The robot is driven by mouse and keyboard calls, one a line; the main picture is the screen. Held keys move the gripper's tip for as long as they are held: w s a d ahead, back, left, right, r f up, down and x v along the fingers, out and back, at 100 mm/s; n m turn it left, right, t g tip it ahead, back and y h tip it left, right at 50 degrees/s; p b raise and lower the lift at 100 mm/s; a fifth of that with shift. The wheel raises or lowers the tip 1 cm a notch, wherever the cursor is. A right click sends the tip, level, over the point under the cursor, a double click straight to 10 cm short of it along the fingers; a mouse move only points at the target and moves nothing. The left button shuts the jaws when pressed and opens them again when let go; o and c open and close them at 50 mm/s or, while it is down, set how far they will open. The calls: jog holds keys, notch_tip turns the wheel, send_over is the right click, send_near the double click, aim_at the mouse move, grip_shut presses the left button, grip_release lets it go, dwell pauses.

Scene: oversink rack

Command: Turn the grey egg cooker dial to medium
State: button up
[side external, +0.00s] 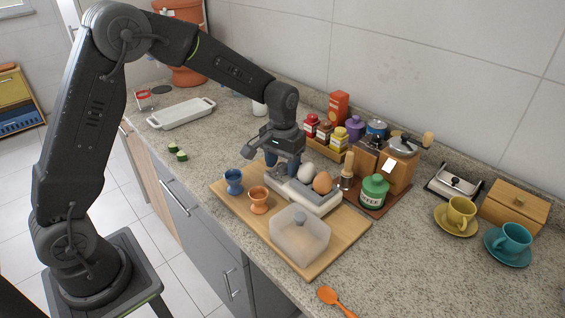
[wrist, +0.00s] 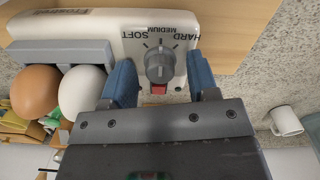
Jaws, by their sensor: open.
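The egg cooker (side external: 318,203) is a pale, low unit on a wooden board, holding a white egg (side external: 305,173) and a brown egg (side external: 323,182). Its grey dial (wrist: 160,66) shows in the wrist view on a panel marked SOFT, MEDIUM and HARD, upside down there. I cannot tell surely which mark the dial points at. A red switch (wrist: 158,89) sits beside the dial. My gripper (wrist: 161,60) is open, with one blue finger on each side of the dial and gaps between. In the side view my gripper (side external: 282,163) is over the cooker's far end and hides the dial.
The wooden board (side external: 345,242) also holds a blue egg cup (side external: 233,181), an orange egg cup (side external: 259,199) and a translucent lid (side external: 300,236). A green jar (side external: 374,192) and spice jars stand behind the cooker.

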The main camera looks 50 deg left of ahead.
aim_at(281, 165)
notch_tip(281, 165, up, 14)
dwell(0.6)
jog(key=s+d+r+m+t, duration=0.1)
jog(key=s+r+t, duration=0.3)
jog(key=s, duration=0.9)
jog(key=s+d+f+m+t, duration=0.1)
jog(key=s+f, duration=0.1)
jog(key=s, duration=0.9)
jog(key=shift+s+f+m+t, duration=0.3)
jog(key=shift+s, duration=0.05)
